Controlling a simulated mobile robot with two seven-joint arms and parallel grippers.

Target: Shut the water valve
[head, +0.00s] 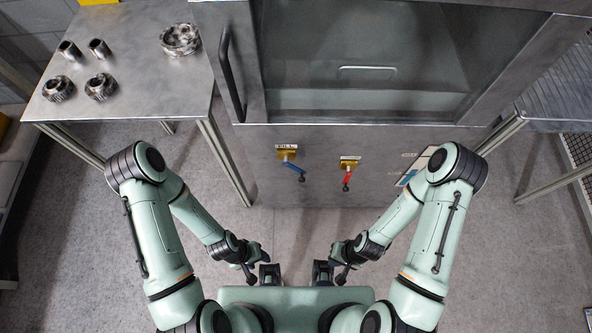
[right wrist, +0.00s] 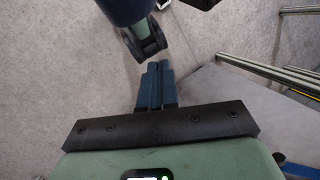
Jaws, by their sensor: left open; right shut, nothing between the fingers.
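Two valves sit on the front panel of the machine. The left valve (head: 294,166) has a blue lever slanting down to the right from a brass body. The right valve (head: 348,177) has a red lever hanging almost straight down from a brass body. Each has a small label above it, too small to read surely. My left gripper (head: 267,270) is open and empty, low in front of my body, well apart from both valves. My right gripper (head: 322,270) is close beside it, also apart from the valves. The right wrist view shows its fingers (right wrist: 155,82) shut together, with nothing between them.
The machine's glass door (head: 365,60) with a dark bar handle (head: 231,72) is above the valves. A metal table (head: 135,50) with several gears and cylinders stands at left. A rack (head: 560,100) stands at right. The floor between me and the panel is clear.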

